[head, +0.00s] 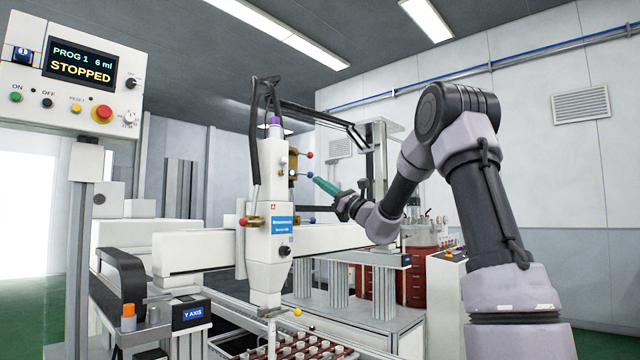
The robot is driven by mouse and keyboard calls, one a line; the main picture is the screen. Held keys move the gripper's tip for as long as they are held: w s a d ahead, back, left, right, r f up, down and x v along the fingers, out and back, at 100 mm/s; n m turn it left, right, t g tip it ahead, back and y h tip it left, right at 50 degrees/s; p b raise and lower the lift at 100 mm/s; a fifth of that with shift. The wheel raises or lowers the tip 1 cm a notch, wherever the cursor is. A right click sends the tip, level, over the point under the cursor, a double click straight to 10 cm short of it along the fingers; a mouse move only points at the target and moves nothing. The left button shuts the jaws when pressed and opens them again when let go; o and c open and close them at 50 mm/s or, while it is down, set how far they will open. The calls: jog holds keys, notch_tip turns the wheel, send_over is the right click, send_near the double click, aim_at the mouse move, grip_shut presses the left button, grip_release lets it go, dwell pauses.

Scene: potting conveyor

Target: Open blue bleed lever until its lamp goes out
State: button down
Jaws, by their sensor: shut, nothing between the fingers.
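The white dispensing head (270,200) hangs in the middle of the head view. On its right side is a brass-coloured valve block (293,163). A red ball knob (310,155) sticks out of this block, and a small blue knob (310,174) lies below it. Another blue knob (312,220) shows lower down; I cannot tell which is the bleed lever. A small pale bright spot (292,173) on the block may be a lamp. My gripper (316,179) has teal fingers, shut and empty, with their tips at or very near the upper blue knob; contact is unclear.
A control panel (70,75) at the left reads STOPPED. A white horizontal beam (200,250) crosses behind the head. A tray of small pots (290,345) lies below. A red drum (420,265) stands behind my arm.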

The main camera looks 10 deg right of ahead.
jog(key=shift+w+a+r, duration=0.2)
jog(key=shift+a, duration=0.05)
jog(key=shift+d+r+n+g+y, duration=0.1)
jog(key=shift+r+n+g+y, duration=0.2)
jog(key=shift+n, duration=0.3)
jog(key=shift+d+r+n+g+y, duration=0.1)
jog(key=shift+n+g+y, duration=0.1)
jog(key=shift+n+g, duration=0.3)
notch_tip(320, 180, up, 3)
jog(key=n+g, duration=0.3)
jog(key=n, duration=0.1)
jog(key=n+g+y, duration=0.1)
jog(key=n+g, duration=0.2)
jog(key=n, duration=0.2)
jog(key=shift+r, duration=0.1)
jog(key=r+v, duration=0.1)
jog(key=v, duration=1.2)
jog(key=shift+d+f, duration=0.15)
jog(key=shift+d, duration=0.45)
